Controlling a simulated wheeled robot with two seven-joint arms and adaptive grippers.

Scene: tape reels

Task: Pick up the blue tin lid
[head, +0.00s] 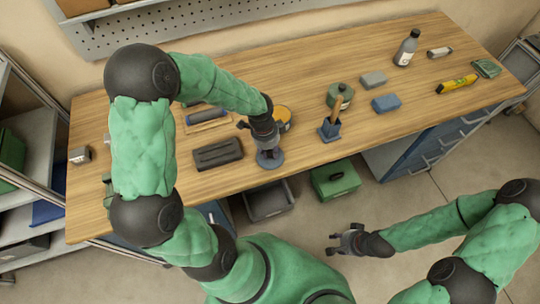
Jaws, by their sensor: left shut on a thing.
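The blue tin lid (270,162) is a round, grey-blue disc near the front edge of the wooden table, left of the middle. My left gripper (268,150) reaches down over the table from the left and is shut on the lid. I cannot tell whether the lid rests on the tabletop or is just above it. My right gripper (336,242) hangs empty in front of the table, over the floor, with its fingers apart.
A yellow-orange round thing (283,115) lies just behind my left gripper. A dark case (217,153) lies to its left. A blue block with a wooden handle (330,130) and a green tin (340,96) stand to the right. The tabletop (300,165) is clear between them.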

